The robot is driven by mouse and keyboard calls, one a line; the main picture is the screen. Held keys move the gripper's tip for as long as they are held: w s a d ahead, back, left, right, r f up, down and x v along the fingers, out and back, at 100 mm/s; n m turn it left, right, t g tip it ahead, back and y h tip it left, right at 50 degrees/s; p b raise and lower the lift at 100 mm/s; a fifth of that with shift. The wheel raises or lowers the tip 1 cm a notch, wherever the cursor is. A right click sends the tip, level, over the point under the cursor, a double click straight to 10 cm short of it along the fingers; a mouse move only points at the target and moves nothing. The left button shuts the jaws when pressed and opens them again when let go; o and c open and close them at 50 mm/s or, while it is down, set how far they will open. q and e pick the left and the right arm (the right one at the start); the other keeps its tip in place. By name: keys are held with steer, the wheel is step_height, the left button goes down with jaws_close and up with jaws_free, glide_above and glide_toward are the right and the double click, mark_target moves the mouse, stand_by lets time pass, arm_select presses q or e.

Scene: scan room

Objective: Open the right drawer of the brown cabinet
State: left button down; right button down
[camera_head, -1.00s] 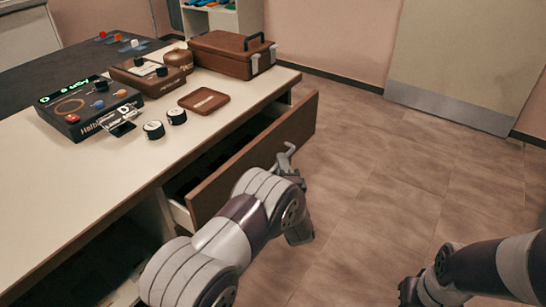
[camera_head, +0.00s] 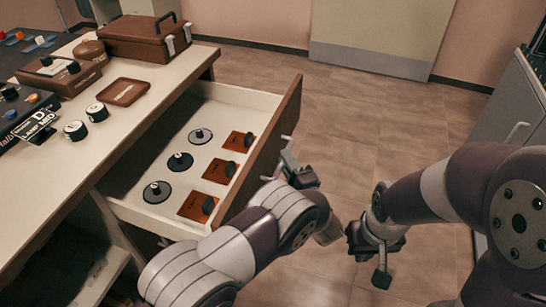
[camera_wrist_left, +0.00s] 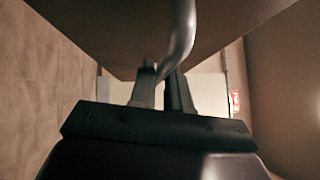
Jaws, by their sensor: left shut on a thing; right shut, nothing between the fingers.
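The cabinet (camera_head: 62,186) has a pale top and stands at the left in the head view. Its drawer (camera_head: 240,98), with a brown front and white inside, is pulled well out. My left gripper (camera_head: 291,168) is at the outer side of the drawer front, shut on the metal handle (camera_head: 284,146). In the left wrist view the curved handle (camera_wrist_left: 184,32) runs down between the fingers of my left gripper (camera_wrist_left: 164,88). My right gripper (camera_head: 378,262) is shut and empty, right of the drawer and apart from it.
Inside the drawer lie round dark knobbed pieces (camera_head: 180,162) and brown square pieces with dark grips (camera_head: 219,173). On the top are a brown case (camera_head: 138,38), a brown tray (camera_head: 123,91) and two round dials (camera_head: 97,111). Floor beyond the drawer is clear.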

arm_select(q)
steer(key=shift+s+d, duration=0.15)
steer(key=shift+d, duration=0.2)
steer(key=c, duration=1.2)
jaws_free()
steer(key=shift+o, duration=0.2)
